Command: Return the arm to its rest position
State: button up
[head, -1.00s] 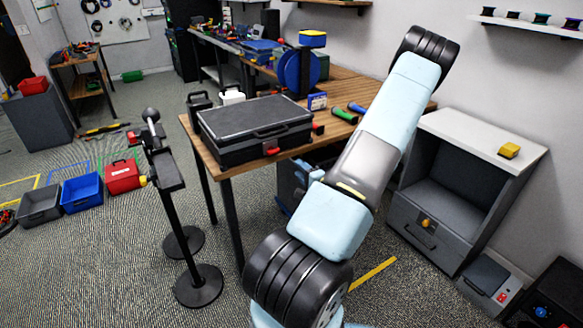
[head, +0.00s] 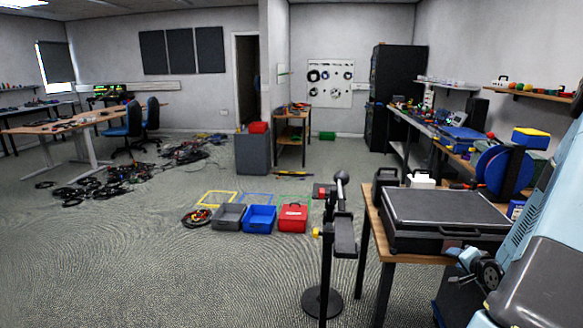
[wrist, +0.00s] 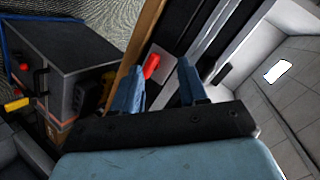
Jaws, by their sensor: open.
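My arm (head: 545,255), pale blue and grey, rises along the right edge of the head view, partly cut off by the frame. It stands close to the right of the workbench. My gripper (wrist: 160,82) shows in the wrist view with its two blue fingers apart and nothing between them. A small red part (wrist: 151,66) appears beyond the fingers, beside a wooden edge (wrist: 143,35). I cannot tell how far away it is. The fingers cannot be made out clearly in the head view.
A black case (head: 445,212) lies on the wooden bench at right. A black stand (head: 325,260) stands left of it. Grey (head: 228,217), blue (head: 259,219) and red (head: 293,217) bins sit on the floor. In the wrist view a dark box (wrist: 65,60) is at left. Floor at front left is clear.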

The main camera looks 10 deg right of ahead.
jog(key=s+a+r+n+g+h, duration=0.15)
jog(key=a+r+n+g, duration=0.45)
jog(key=a+r, duration=1.25)
jog(key=s+a+r+n+y, duration=0.1)
jog(key=s+a+r+n, duration=0.2)
jog(key=s+a+r, duration=0.2)
jog(key=s+a+r+n+y, duration=0.2)
jog(key=s+a+r, duration=0.3)
jog(key=s+a, duration=0.5)
jog(key=s+n, duration=0.1)
jog(key=s, duration=0.2)
jog(key=shift+a+r+n+g, duration=0.2)
jog(key=shift+r+n+g, duration=0.1)
jog(key=shift+r, duration=0.05)
jog(key=shift+y, duration=0.25)
